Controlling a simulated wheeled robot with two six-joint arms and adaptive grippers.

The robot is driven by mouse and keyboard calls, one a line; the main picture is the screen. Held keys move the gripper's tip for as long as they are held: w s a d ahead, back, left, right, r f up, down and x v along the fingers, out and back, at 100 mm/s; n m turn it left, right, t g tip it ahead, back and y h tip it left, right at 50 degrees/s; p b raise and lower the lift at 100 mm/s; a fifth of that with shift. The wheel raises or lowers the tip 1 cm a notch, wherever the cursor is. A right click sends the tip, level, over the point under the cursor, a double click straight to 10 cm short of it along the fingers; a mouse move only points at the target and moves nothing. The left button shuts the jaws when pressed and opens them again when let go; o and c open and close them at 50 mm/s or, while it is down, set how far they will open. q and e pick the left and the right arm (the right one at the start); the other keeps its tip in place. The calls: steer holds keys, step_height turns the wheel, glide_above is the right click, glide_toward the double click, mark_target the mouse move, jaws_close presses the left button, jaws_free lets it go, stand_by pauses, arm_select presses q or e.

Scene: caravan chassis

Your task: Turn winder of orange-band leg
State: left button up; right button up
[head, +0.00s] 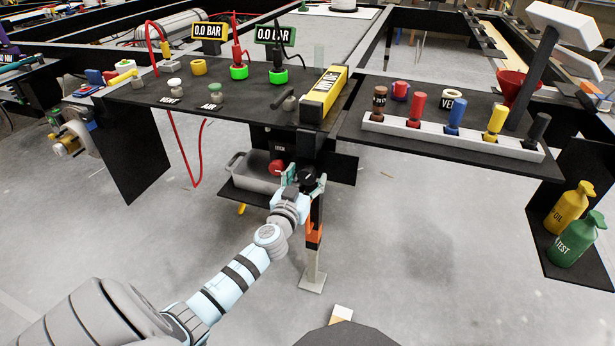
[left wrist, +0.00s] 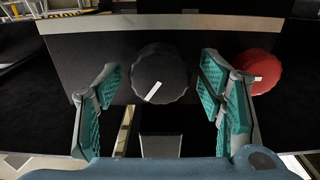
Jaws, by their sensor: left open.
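The orange-band leg (head: 314,238) stands upright below the dark bench, with its foot plate (head: 313,280) on the floor. Its winder appears to be the round black knob (left wrist: 160,72) with a white mark, in the left wrist view. My left gripper (head: 306,181) is open in front of this knob. In the left wrist view its teal-padded fingers (left wrist: 160,98) stand on either side of the knob, with gaps showing. In the head view the gripper largely covers the knob. My right gripper is not in view.
A red knob (head: 277,168) sits just left of the gripper in the head view; in the left wrist view it is close beside the right finger. A grey tray (head: 252,183) is behind. The dark bench (head: 150,96) overhangs above. Floor (head: 420,250) to the right is mostly clear.

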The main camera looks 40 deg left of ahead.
arm_select(q)
steer(key=shift+w+a, duration=0.2)
steer(key=shift+w, duration=0.4)
steer(key=c, duration=1.2)
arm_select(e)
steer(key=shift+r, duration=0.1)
arm_select(q)
steer(key=shift+m, duration=0.4)
steer(key=m, duration=0.4)
steer(key=shift+f, duration=0.1)
steer(key=shift+m, duration=1.4)
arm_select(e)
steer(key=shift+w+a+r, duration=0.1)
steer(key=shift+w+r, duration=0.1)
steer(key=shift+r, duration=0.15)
arm_select(q)
steer(key=o, duration=1.2)
